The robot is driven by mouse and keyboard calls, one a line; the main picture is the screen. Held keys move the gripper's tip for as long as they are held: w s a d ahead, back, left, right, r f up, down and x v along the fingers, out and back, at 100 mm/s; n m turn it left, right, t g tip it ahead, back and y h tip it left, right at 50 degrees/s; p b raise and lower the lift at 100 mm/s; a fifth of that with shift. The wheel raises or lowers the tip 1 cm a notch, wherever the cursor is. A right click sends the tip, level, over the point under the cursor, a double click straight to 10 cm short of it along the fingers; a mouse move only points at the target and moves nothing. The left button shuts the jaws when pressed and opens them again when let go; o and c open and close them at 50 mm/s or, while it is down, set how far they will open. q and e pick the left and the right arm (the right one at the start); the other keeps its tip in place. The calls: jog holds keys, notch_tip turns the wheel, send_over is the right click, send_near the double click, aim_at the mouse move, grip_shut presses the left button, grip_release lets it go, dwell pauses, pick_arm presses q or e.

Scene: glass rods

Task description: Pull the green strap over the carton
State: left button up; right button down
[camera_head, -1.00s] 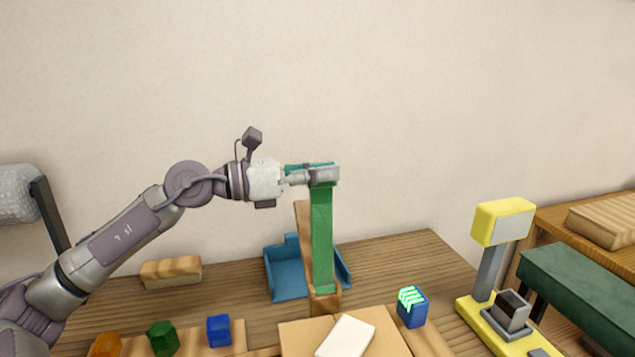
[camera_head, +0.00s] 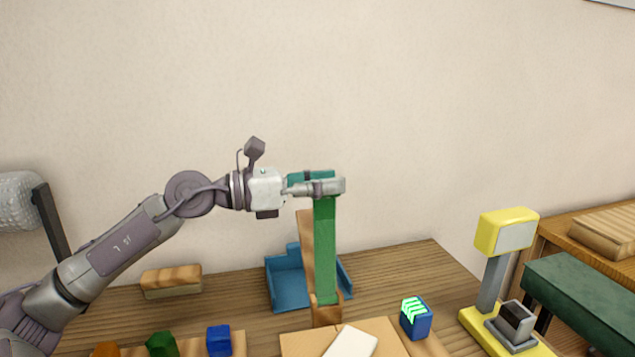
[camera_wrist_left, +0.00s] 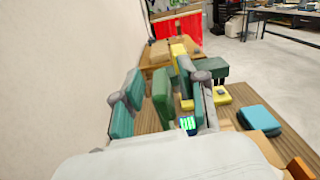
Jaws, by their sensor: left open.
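The green strap (camera_head: 325,250) stands upright behind the carton (camera_head: 298,343), its lower end at a wooden holder (camera_head: 327,312). A white slab (camera_head: 351,342) lies on the carton. My left gripper (camera_head: 330,187) is at the strap's top end. In the left wrist view, the strap (camera_wrist_left: 162,95) stands between the two teal-padded fingers of my left gripper (camera_wrist_left: 163,102), with gaps on both sides, so the gripper is open around it. The front of the carton is cut off by the lower edge of the head view. My right gripper is not in view.
A blue tray (camera_head: 288,290) sits behind the strap. A blue box with green marks (camera_head: 416,318) stands right of the carton. A yellow device (camera_head: 507,232) is further right. Coloured blocks, one blue (camera_head: 219,340), and a wood block (camera_head: 172,280) lie to the left.

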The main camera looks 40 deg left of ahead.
pick_arm(q)
jog(key=v, duration=1.2)
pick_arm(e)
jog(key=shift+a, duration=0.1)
